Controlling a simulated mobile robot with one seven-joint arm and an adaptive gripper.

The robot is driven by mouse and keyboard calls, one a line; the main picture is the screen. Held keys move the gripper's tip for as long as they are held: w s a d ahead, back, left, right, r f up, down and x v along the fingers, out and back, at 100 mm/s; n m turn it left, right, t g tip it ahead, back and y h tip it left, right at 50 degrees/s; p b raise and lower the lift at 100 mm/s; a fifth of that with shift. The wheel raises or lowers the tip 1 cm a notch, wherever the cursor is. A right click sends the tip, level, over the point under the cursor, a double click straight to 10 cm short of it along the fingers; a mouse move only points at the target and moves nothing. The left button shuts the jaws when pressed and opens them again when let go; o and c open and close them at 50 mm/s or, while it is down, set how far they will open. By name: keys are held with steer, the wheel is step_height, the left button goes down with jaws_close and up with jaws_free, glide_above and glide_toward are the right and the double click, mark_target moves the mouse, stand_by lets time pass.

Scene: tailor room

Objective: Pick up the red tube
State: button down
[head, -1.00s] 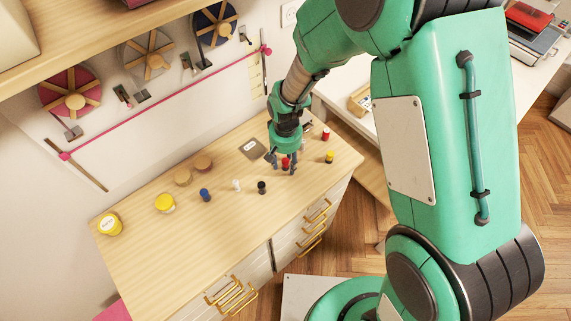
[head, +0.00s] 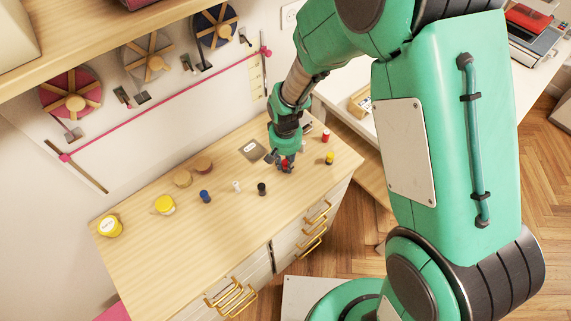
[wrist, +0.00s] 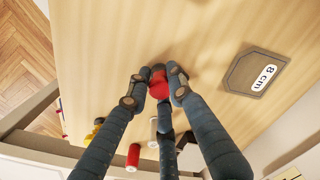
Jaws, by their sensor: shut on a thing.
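A red tube (wrist: 158,84) is between my gripper's fingers at the wooden counter in the wrist view. My gripper (head: 284,166) is shut on it, with fingers touching it on both sides. In the head view the red tube (head: 285,163) is mostly hidden by the fingers.
A black spool (head: 261,189), a white one (head: 237,186), a blue one (head: 205,196) and a yellow one (head: 329,158) stand on the counter (head: 180,265). The counter's front left is clear.

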mark_target(286, 162)
steer(key=shift+r+p, duration=0.5)
steer(key=shift+r, duration=1.4)
steer(key=s+d, duration=0.2)
steer(key=s, duration=0.2)
steer(key=s+d+p, duration=0.1)
steer(key=s+d, duration=0.1)
steer(key=s, duration=0.3)
steer(key=s+d+r, duration=0.1)
steer(key=s+d, duration=0.2)
steer(key=s, duration=0.2)
steer(key=shift+s+r, duration=0.1)
steer(key=shift+s, duration=0.1)
